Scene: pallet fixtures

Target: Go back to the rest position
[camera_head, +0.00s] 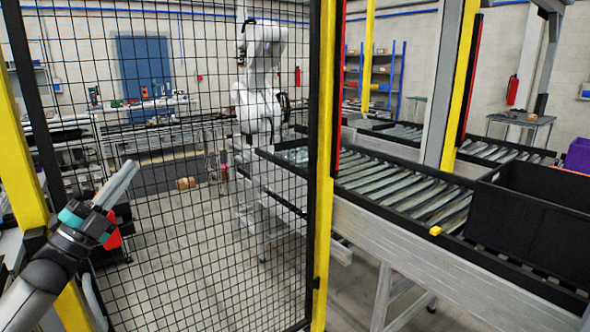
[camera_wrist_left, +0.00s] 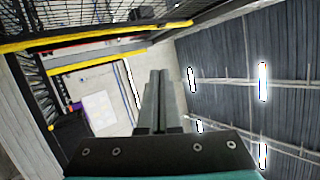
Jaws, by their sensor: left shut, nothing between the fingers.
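My left gripper (camera_head: 122,183) is raised at the left of the head view, in front of the wire mesh fence. Its two grey fingers lie together, pointing up and to the right, and hold nothing. In the left wrist view the closed fingers (camera_wrist_left: 159,100) point away from the dark gripper body, with the ceiling and a wall behind them. My right gripper is not in view.
A mesh fence (camera_head: 215,215) with yellow posts (camera_head: 325,190) stands close ahead. A roller conveyor (camera_head: 400,190) runs at the right, with a black crate (camera_head: 530,220) on it. A white robot arm (camera_head: 260,85) stands behind the fence. Some floor (camera_head: 200,270) beyond the mesh is clear.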

